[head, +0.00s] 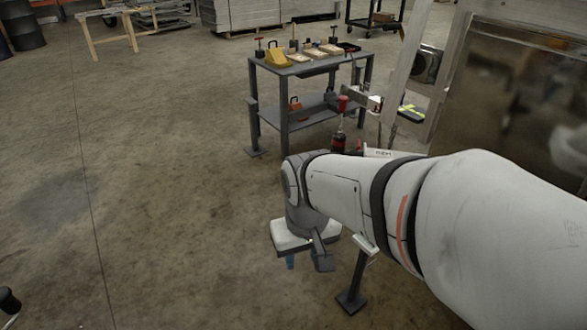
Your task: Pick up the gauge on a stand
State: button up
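A grey metal bench (289,69) stands ahead at the upper middle. Several small items stand on its top, among them a dark upright piece with a red top (259,48) at the left end and a similar one (333,36) at the back. They are too small to tell which, if any, is the gauge on a stand. My arm reaches in from the right. My gripper end (291,260) hangs low over the bare floor, nearer to me than the bench and apart from it. The wrist largely hides the fingers, so their opening does not show.
A yellow block (277,57) and pale trays (300,58) share the bench top. An orange-red item (295,106) sits on the lower shelf. A metal frame and glossy panel (515,95) rise at the right. A wooden trestle table (110,14) stands far left.

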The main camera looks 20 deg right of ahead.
aim_at(350, 300)
jog(key=z, duration=0.1)
jog(key=i, duration=0.55)
jog(key=z, duration=0.55)
jog(key=k, duration=0.7)
jog(key=z, duration=0.2)
jog(key=i, duration=0.7)
jog(key=u, duration=0.1)
